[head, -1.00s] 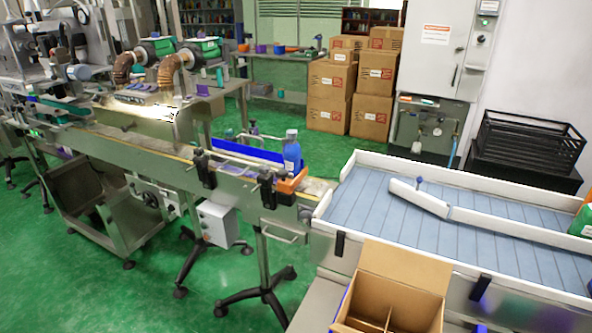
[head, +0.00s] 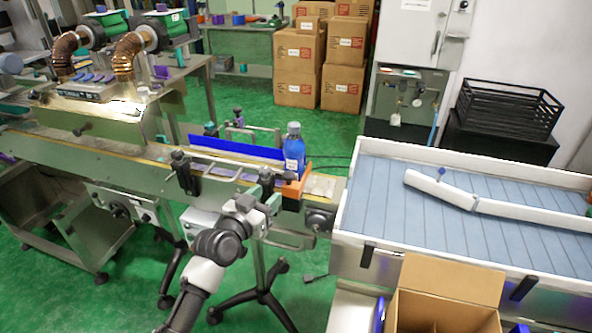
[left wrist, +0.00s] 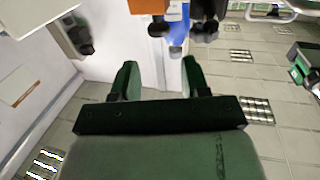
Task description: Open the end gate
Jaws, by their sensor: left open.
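The end gate (head: 293,190) is an orange piece across the end of the narrow conveyor (head: 228,190). A blue bottle (head: 294,155) stands upright against it. My left gripper (head: 268,204) is in front of the conveyor's near side, close to the gate's near end; the head view does not clearly show whether they touch. In the left wrist view the open, empty fingers (left wrist: 161,76) stand apart. An orange part, seemingly the gate (left wrist: 177,11), shows beyond them at the top edge, with something blue below it. My right gripper is not in view.
Black clamps (head: 184,172) stick out from the conveyor's near side. A wide blue-grey belt table (head: 390,215) with white walls lies to the right. An open cardboard box (head: 450,285) stands at the front right. Green floor shows below the conveyor.

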